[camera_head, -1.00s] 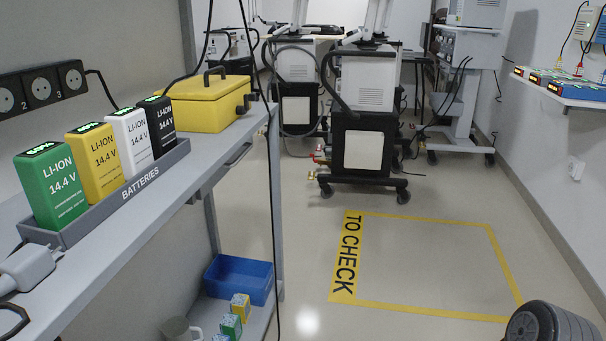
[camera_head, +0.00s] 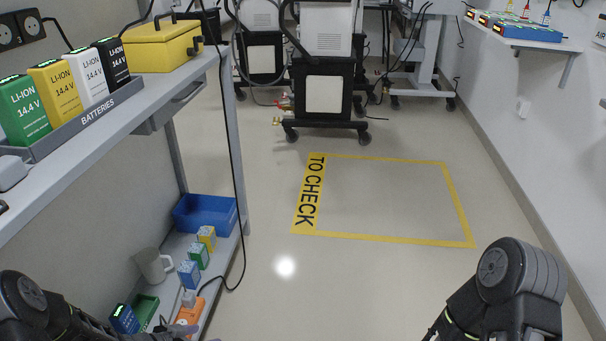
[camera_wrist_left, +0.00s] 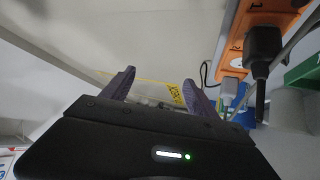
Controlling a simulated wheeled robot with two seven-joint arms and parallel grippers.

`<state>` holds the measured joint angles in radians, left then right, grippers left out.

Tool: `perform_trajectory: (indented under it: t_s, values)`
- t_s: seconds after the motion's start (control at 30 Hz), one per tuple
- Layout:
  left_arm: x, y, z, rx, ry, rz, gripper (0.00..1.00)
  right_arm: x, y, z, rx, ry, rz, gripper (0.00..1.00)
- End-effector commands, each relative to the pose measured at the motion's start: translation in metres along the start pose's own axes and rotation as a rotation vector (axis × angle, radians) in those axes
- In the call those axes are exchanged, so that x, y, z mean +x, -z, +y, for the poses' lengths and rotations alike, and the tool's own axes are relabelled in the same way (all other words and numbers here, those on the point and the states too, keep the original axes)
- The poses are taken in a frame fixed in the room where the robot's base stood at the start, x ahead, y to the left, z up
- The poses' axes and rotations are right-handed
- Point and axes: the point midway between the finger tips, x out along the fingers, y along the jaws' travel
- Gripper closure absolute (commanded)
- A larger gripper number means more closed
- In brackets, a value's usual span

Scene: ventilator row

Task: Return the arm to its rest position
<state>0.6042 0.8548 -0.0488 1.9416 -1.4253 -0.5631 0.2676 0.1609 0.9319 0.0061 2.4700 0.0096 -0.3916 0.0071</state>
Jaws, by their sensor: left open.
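My left arm (camera_head: 62,318) comes in at the bottom left of the head view, beside the shelf unit. My left gripper (camera_wrist_left: 158,88) shows in the left wrist view with its two purple fingers spread apart and nothing between them. An orange power strip (camera_wrist_left: 262,28) with a black plug (camera_wrist_left: 264,45) is to the right of the fingers in that view. My right arm (camera_head: 505,290) is bent at the bottom right of the head view; its gripper is out of the picture.
The grey upper shelf (camera_head: 130,112) holds a battery tray (camera_head: 95,117) with several batteries and a yellow case (camera_head: 160,46). The lower shelf holds a blue bin (camera_head: 205,213), a mug (camera_head: 153,265) and small boxes. A hanging cable (camera_head: 240,200) runs near the shelf. The yellow-taped floor area (camera_head: 385,200) is empty.

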Motion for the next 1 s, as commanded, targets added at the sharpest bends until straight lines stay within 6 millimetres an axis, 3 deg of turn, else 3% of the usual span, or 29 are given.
perform_trajectory:
  t_s: [0.27,0.47,0.6,0.87,0.9,1.0]
  values:
    - [0.025,0.0,0.066,-0.218,-0.002,-0.052,0.31,0.0,0.0,0.0,0.001,-0.001,0.0,0.64]
    - [0.031,-0.025,0.143,-0.445,0.009,-0.188,0.31,0.0,0.0,0.0,0.001,-0.001,0.0,0.64]
    - [0.02,-0.056,0.198,-0.589,0.033,-0.327,0.31,0.0,0.0,0.0,0.001,-0.001,0.0,0.64]
    - [-0.025,-0.111,0.274,-0.765,0.102,-0.572,0.31,-0.002,0.0,0.0,0.001,-0.001,0.0,0.64]
    - [-0.038,-0.091,0.272,-0.763,0.102,-0.56,0.31,-0.023,0.0,-0.008,0.0,0.0,-0.004,0.64]
    - [-0.055,-0.074,0.275,-0.762,0.097,-0.562,0.31,-0.047,0.0,-0.018,-0.003,0.002,-0.007,0.64]
